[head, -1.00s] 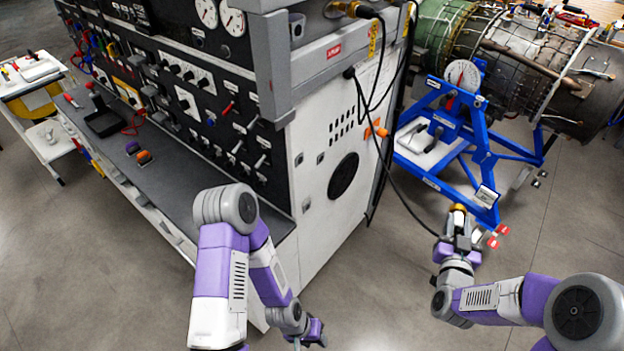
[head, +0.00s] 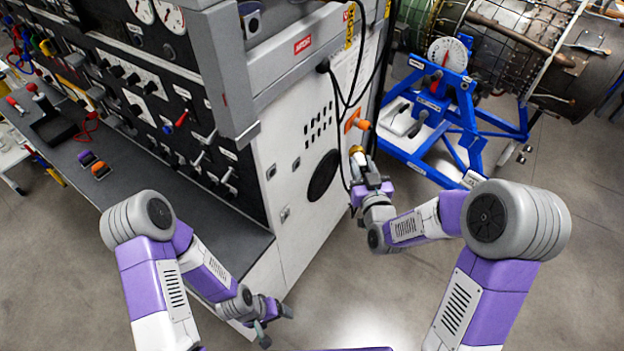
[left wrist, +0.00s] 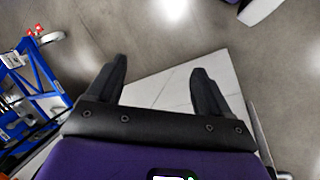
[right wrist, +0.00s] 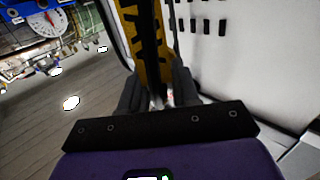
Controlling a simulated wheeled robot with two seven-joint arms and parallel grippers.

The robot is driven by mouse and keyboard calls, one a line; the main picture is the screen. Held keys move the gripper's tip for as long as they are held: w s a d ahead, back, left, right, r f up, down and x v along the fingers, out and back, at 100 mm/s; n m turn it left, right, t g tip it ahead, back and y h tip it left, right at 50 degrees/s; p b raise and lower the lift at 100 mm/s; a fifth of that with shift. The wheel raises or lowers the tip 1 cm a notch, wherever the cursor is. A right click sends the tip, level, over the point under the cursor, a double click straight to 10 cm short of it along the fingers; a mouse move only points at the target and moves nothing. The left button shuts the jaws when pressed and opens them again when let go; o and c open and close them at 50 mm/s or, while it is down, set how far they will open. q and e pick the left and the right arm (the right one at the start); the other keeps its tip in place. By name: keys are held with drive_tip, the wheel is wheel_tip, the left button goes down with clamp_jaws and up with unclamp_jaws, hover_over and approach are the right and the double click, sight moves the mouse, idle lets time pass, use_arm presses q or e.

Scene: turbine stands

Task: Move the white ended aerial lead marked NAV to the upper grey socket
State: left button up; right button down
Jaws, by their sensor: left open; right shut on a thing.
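My right gripper (head: 362,172) is shut on a lead beside the white side panel of the test console. In the right wrist view a yellow-and-black part (right wrist: 152,50) rises from between the fingers of the right gripper (right wrist: 158,98). Black cable (head: 340,130) hangs down the panel near this gripper. My left gripper (head: 277,325) is open and empty, low by the console's near corner; its spread fingers (left wrist: 158,85) show in the left wrist view. I cannot pick out the upper grey socket.
The console's white side (head: 290,175) and dark bench top (head: 150,195) stand close to both arms. An orange fitting (head: 353,121) sits on the panel. A blue turbine stand (head: 450,110) with a dial is behind right. Grey floor (head: 560,220) is open at right.

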use_arm(q)
drive_tip(key=shift+o, duration=1)
wheel_tip(320, 180, down, 4)
drive_tip(key=b, duration=0.3)
drive_tip(key=shift+r, duration=0.1)
wheel_tip(320, 180, down, 6)
drive_tip(key=b, duration=0.6)
drive_tip(key=shift+s, duration=0.25)
use_arm(e)
drive_tip(key=s+a+f+n+g+y, duration=0.1)
drive_tip(key=s+a+n+g+y, duration=0.1)
drive_tip(key=a+y, duration=0.4)
drive_tip(key=s+a+f+n+g+y, duration=0.1)
drive_tip(key=a+n+g+y, duration=0.4)
drive_tip(key=a, duration=0.5)
drive_tip(key=shift+s+a+n+y, duration=0.15)
drive_tip(key=shift+s+n+y, duration=0.45)
drive_tip(key=shift+n, duration=0.6)
use_arm(q)
drive_tip(key=shift+f+b, duration=0.35)
drive_tip(key=shift+b, duration=0.05)
use_arm(e)
drive_tip(key=shift+x, duration=0.8)
drive_tip(key=shift+w+a, duration=0.1)
use_arm(q)
drive_tip(key=shift+s+d, duration=0.15)
use_arm(e)
drive_tip(key=shift+a+r, duration=0.15)
drive_tip(key=shift+r, duration=0.05)
